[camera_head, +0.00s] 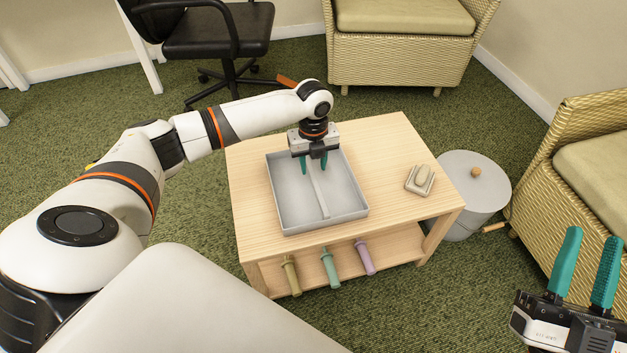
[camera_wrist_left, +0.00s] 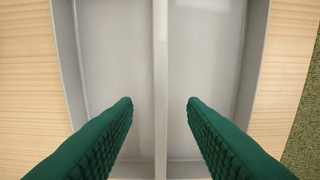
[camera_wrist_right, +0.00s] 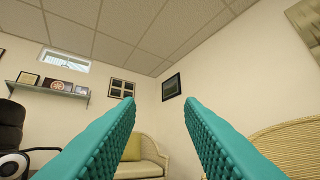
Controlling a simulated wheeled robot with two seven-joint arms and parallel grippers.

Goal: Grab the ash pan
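The ash pan (camera_head: 290,198) is a shallow grey rectangular tray with a raised bar along its middle. It lies on the light wooden table. My left gripper (camera_head: 313,165) points down over the pan's far half, its green fingers open on either side of the middle bar. In the left wrist view the bar (camera_wrist_left: 160,90) runs between the open fingertips (camera_wrist_left: 160,102), with a gap on both sides. I cannot tell how far the fingertips are above the pan floor. My right gripper (camera_head: 586,265) is open and empty at the lower right, away from the table.
On the table (camera_head: 395,150) a soap-like block on a small dish (camera_head: 420,179) lies right of the pan. Several coloured handled items (camera_head: 330,267) rest on the lower shelf. A grey lidded bin (camera_head: 474,185) stands right of the table. Wicker chairs (camera_head: 400,55) and an office chair (camera_head: 215,35) stand around.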

